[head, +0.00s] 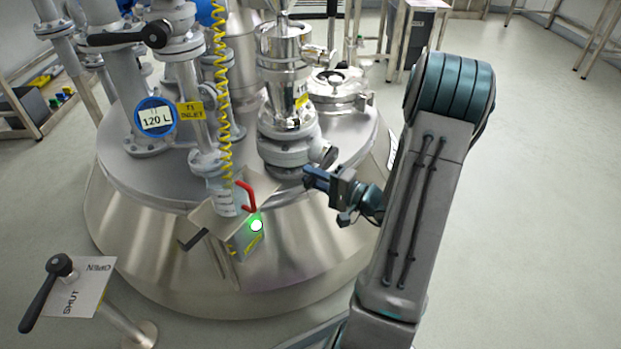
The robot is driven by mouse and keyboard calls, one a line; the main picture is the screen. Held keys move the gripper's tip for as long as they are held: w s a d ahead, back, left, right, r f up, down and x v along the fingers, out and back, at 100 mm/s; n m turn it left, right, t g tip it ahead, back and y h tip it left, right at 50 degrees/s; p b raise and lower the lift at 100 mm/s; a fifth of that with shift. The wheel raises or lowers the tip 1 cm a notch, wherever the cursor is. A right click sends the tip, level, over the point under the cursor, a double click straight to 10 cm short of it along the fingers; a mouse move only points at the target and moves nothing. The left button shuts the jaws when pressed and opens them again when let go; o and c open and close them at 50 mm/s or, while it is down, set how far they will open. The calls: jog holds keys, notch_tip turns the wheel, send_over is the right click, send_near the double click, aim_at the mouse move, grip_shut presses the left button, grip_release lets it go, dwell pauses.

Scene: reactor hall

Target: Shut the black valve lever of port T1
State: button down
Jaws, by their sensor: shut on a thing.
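My gripper (313,178) is at the right side of the middle flanged valve (287,140) on top of the steel vessel. Its jaws are shut at a small dark lever-like part (329,157) beside the lower flange; the contact is partly hidden by the jaws. The yellow tag (301,100) on this valve is too small to read surely. A black lever (118,39) lies level across the pipe at the upper left. Below it hangs a yellow tag reading T1 INLET (191,112).
A blue-rimmed gauge (155,117) reads 120 L. A black-handled post (47,290) with an OPEN/SHUT plate is at lower left.

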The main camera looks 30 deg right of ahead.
jog(key=shift+s+f, duration=0.2)
jog(key=shift+f, duration=0.05)
jog(key=c, duration=1.2)
grip_release()
jog(key=shift+d, duration=0.2)
jog(key=shift+c, duration=0.2)
jog(key=shift+a+r, duration=0.15)
jog(key=p+v, duration=0.4)
jog(key=v, duration=1)
jog(key=shift+w+a, duration=0.1)
